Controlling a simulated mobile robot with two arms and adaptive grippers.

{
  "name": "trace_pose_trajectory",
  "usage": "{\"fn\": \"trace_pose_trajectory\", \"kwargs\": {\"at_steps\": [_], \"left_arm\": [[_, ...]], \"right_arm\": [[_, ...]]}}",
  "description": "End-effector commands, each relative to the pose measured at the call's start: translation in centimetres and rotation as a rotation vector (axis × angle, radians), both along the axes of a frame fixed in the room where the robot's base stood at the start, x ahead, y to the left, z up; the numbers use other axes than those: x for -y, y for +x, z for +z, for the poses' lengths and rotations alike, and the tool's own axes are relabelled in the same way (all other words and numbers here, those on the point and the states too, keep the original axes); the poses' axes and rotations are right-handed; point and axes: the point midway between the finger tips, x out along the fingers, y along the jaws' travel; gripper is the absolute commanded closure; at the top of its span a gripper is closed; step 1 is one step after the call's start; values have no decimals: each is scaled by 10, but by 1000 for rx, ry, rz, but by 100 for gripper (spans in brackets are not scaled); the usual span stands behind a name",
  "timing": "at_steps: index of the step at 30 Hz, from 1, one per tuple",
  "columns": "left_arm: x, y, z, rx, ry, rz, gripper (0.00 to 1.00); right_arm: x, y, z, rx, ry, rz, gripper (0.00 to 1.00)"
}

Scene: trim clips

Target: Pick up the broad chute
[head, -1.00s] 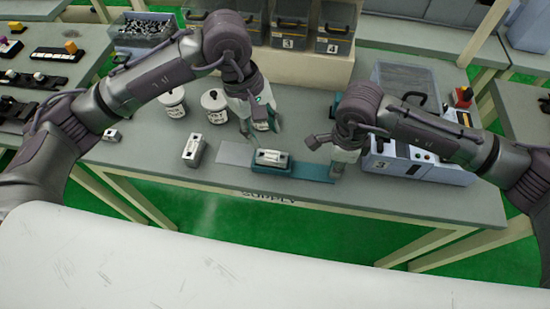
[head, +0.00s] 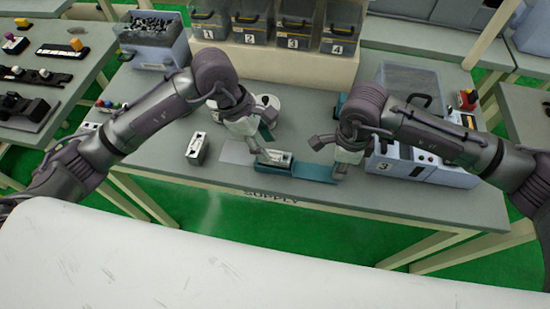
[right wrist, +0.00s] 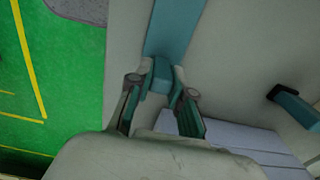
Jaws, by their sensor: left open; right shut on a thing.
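A pale metal block with a dark slot on top (head: 279,157) sits on a teal fixture (head: 312,172) near the table's front edge. A similar pale block (head: 198,149) stands upright on the table to the left. I cannot tell for sure which is the broad chute. My left gripper (head: 262,150) is open just above the left end of the block on the fixture; I cannot tell whether it touches. My right gripper (head: 339,172) is shut on the teal fixture's right end. The right wrist view shows the fixture's end block (right wrist: 160,76) between the fingertips.
White canisters (head: 268,101) stand behind my left gripper, partly hidden. Numbered bins (head: 293,34) line the back. A pale blue unit (head: 440,170) stands close to my right gripper. A grey tub of small parts (head: 155,45) is at the back left.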

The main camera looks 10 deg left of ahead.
Motion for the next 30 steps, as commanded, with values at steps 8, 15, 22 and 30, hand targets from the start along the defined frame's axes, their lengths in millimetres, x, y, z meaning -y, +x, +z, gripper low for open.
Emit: {"fn": "trace_pose_trajectory", "kwargs": {"at_steps": [8, 15, 22, 30], "left_arm": [[18, 2, -35, -3, 0, 0, 56], [20, 2, -40, -1, 0, 0, 56], [19, 2, -39, -1, 0, 0, 85], [19, 2, -39, 0, 0, 0, 100]], "right_arm": [[0, 0, 0, 0, 1, 0, 100], [0, 0, 0, 0, 0, 0, 100], [0, 0, 0, 0, 1, 0, 100], [0, 0, 0, 0, 0, 0, 100]]}}
